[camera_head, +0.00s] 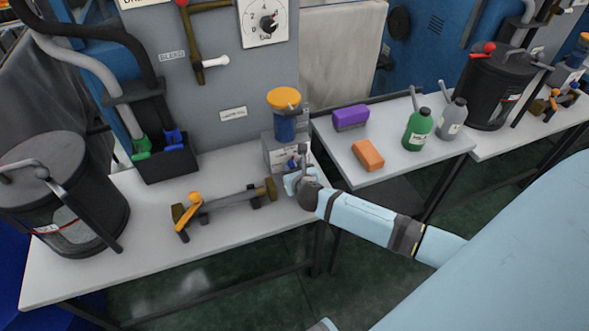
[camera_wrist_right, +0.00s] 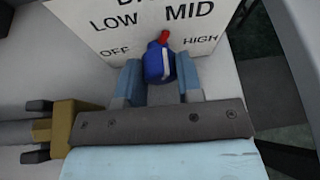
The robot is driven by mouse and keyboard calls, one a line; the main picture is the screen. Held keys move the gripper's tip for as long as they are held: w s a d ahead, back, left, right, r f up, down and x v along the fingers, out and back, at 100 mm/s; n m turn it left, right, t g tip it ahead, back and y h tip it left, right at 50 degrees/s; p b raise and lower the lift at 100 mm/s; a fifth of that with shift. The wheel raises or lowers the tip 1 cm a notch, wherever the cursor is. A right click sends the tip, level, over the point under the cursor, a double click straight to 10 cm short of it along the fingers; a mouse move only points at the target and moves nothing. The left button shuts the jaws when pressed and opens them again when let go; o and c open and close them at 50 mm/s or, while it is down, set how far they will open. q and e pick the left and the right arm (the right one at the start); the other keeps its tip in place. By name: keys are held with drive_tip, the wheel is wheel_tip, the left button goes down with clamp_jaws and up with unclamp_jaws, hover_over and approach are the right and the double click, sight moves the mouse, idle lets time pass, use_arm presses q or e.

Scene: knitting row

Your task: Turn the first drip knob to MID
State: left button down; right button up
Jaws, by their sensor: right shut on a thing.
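The first drip knob (camera_wrist_right: 158,62) is blue with a red pointer, on a white plate (camera_wrist_right: 90,35) marked OFF, LOW, MID and HIGH. The pointer tilts slightly right of straight up, toward the left part of the MID label. My right gripper (camera_wrist_right: 159,80) is shut on the knob, one finger on each side. In the head view, my right gripper (camera_head: 293,172) is at the front of the drip unit (camera_head: 284,124), which has an orange cap and blue body. The gripper hides part of the knob there.
A brass-ended bar with an orange lever (camera_head: 187,210) lies on the bench left of my right gripper. A black drum (camera_head: 60,200) stands farther left. To the right, a table holds a purple block (camera_head: 350,117), an orange block (camera_head: 368,155) and two bottles (camera_head: 417,130).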

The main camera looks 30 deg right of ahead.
drive_tip(key=shift+r+p, duration=0.15)
drive_tip(key=shift+p, duration=0.15)
drive_tip(key=shift+m+y, duration=0.4)
drive_tip(key=shift+m, duration=0.1)
use_arm(q)
drive_tip(key=shift+s+r, duration=0.1)
drive_tip(key=shift+r, duration=0.05)
use_arm(e)
drive_tip(key=o, duration=0.9)
drive_tip(key=shift+s, duration=0.1)
use_arm(q)
drive_tip(key=r+p, duration=0.1)
drive_tip(key=p, duration=0.1)
drive_tip(key=shift+a+p, duration=0.1)
drive_tip(key=shift+p, duration=0.2)
use_arm(e)
drive_tip(key=v, duration=1.3)
drive_tip(key=shift+s+a, duration=0.1)
drive_tip(key=shift+s, duration=0.2)
